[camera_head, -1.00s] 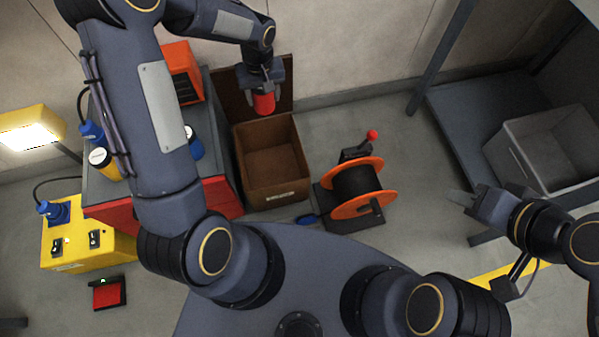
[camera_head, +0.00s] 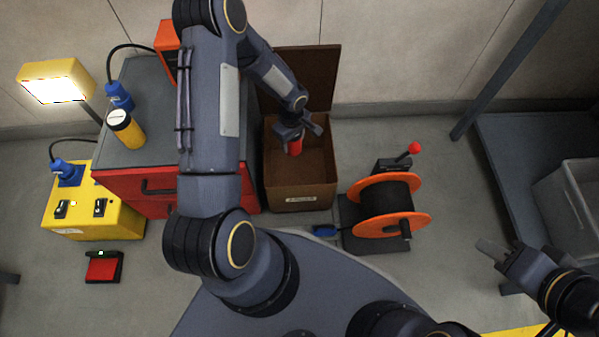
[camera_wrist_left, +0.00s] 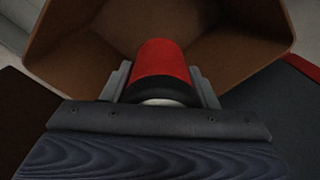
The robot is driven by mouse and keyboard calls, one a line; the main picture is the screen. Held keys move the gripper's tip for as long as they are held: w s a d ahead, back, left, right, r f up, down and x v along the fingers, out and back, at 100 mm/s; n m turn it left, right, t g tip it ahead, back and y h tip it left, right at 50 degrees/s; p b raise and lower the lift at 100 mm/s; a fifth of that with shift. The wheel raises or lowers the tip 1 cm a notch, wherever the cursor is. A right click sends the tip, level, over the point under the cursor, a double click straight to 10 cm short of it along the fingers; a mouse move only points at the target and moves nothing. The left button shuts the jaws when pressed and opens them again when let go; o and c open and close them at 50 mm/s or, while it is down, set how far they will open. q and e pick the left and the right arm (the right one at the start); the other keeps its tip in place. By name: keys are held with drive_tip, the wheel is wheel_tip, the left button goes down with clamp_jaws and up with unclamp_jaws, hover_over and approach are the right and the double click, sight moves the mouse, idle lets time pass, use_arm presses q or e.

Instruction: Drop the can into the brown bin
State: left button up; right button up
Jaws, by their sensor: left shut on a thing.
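The can is red (camera_head: 295,147) with a dark band and a pale end, seen close in the left wrist view (camera_wrist_left: 160,66). My left gripper (camera_head: 297,137) is shut on the can, with one finger on each side of it in the left wrist view (camera_wrist_left: 161,88). The brown bin (camera_head: 300,192) is an open box with its lid raised at the back. The can is over the bin's opening, and the bin's inside fills the wrist view behind it. My right gripper (camera_head: 501,253) is at the lower right, empty and away from the bin; its finger gap is unclear.
A red and grey cabinet (camera_head: 150,185) stands left of the bin, with a yellow canister (camera_head: 126,130) on top. An orange cable reel (camera_head: 388,205) stands right of the bin. A grey crate (camera_head: 575,200) is at the far right. Floor between reel and shelf is clear.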

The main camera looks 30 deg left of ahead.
use_arm(q)
drive_tip(key=shift+f+b, duration=0.55)
drive_tip(key=shift+f, duration=0.9)
drive_tip(key=o, duration=1.3)
wheel_tip(320, 180, up, 7)
drive_tip(key=p, duration=0.3)
drive_tip(key=shift+r, duration=0.4)
